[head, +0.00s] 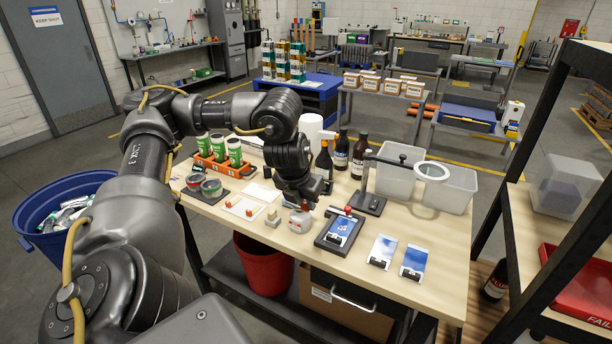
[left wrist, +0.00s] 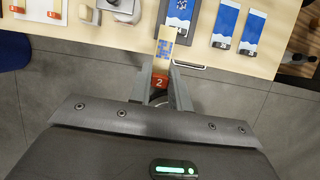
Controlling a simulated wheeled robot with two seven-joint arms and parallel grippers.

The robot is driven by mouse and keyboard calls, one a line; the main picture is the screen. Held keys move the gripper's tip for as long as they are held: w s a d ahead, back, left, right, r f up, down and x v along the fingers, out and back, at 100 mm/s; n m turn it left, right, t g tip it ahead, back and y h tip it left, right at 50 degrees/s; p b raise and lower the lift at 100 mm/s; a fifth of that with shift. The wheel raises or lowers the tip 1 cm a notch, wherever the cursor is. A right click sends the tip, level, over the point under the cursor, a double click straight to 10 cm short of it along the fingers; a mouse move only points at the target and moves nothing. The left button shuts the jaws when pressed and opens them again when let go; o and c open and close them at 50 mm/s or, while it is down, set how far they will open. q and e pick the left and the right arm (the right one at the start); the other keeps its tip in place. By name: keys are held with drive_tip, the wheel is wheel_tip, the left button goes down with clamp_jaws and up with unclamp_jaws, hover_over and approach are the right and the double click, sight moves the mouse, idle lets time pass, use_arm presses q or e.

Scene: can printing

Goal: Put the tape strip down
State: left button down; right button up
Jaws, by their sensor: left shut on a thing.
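My left gripper (head: 302,203) points down over the worktable in the head view. In the left wrist view my left gripper (left wrist: 160,82) is shut on the tape strip (left wrist: 166,48), a short pale strip with blue squares, gripped by its red tab (left wrist: 160,81) marked 2. In that view the strip overlaps the left edge of the black tray (left wrist: 185,42); I cannot tell whether it touches it. The tray (head: 323,243) holds a blue and white card (head: 341,229). The strip is not clear in the head view. My right gripper is not in view.
Two blue and white cards (head: 381,250) (head: 413,262) lie right of the tray. A small block (head: 272,218) and white pads with red pieces (head: 244,208) lie to the left. A stand with a ring (head: 433,171), bottles (head: 357,155) and clear bins (head: 458,190) stand behind.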

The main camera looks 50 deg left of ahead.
use_arm(q)
drive_tip(key=d+f+n+g+b, duration=0.1)
drive_tip(key=d+n+g+b, duration=0.1)
drive_tip(key=d+n, duration=0.6)
drive_tip(key=s+d+f+n+g+h+b, duration=0.1)
drive_tip(key=d+n+g, duration=0.3)
drive_tip(key=n, duration=0.9)
drive_tip(key=s+d+f+n+g+b, duration=0.1)
drive_tip(key=d+f+n+g+b, duration=0.1)
drive_tip(key=d+n, duration=0.9)
drive_tip(key=shift+s+d+f+g+b, duration=0.25)
drive_tip(key=shift+d+f+g+b, duration=0.05)
drive_tip(key=shift+f+g+b, duration=0.1)
